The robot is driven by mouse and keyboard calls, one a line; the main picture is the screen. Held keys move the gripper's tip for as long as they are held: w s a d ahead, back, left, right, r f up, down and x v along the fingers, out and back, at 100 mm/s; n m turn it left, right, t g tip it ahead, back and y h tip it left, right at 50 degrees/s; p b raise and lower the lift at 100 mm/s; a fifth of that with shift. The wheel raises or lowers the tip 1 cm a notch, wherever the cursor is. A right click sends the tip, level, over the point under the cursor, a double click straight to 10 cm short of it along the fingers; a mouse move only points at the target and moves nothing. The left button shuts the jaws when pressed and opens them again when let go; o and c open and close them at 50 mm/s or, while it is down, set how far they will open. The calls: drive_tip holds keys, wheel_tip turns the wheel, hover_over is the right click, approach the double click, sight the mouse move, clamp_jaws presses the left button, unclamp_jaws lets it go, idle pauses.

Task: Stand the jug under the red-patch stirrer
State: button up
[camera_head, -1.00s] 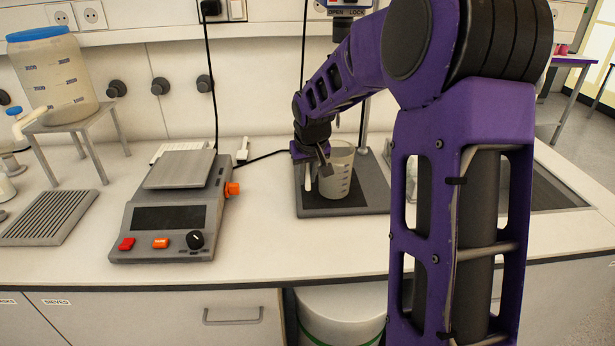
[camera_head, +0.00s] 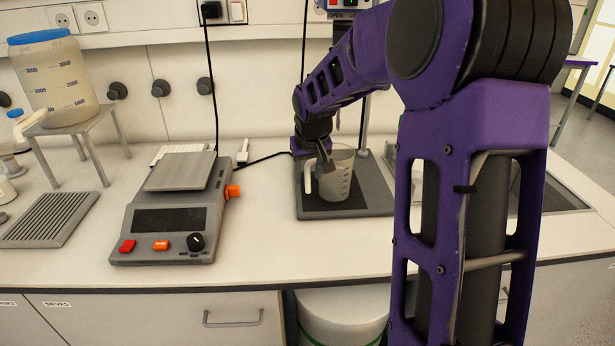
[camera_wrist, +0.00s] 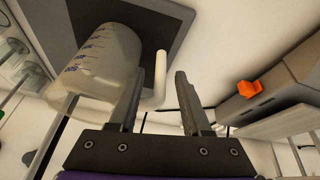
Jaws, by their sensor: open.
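The jug (camera_head: 338,182) is clear with volume marks and a pale handle. It stands upright on the dark base plate (camera_head: 372,199) of a stand with a vertical rod. In the wrist view the jug (camera_wrist: 108,62) is at upper left, with its handle (camera_wrist: 159,72) between my fingers. My gripper (camera_wrist: 160,80) is open around the handle; in the head view my gripper (camera_head: 324,160) is beside the jug's left side. A stirrer head (camera_head: 345,14) is above the stand, cut off by the top edge.
A balance-like device (camera_head: 165,210) with an orange knob stands left of the stand, with bare worktop (camera_head: 258,220) between. A ribbed grey tray (camera_head: 48,219) and a large blue-lidded container (camera_head: 52,80) on a small stand are further left. A sink (camera_head: 550,190) is at right.

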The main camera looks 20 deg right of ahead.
drive_tip(key=p+v, duration=0.1)
drive_tip(key=v, duration=0.9)
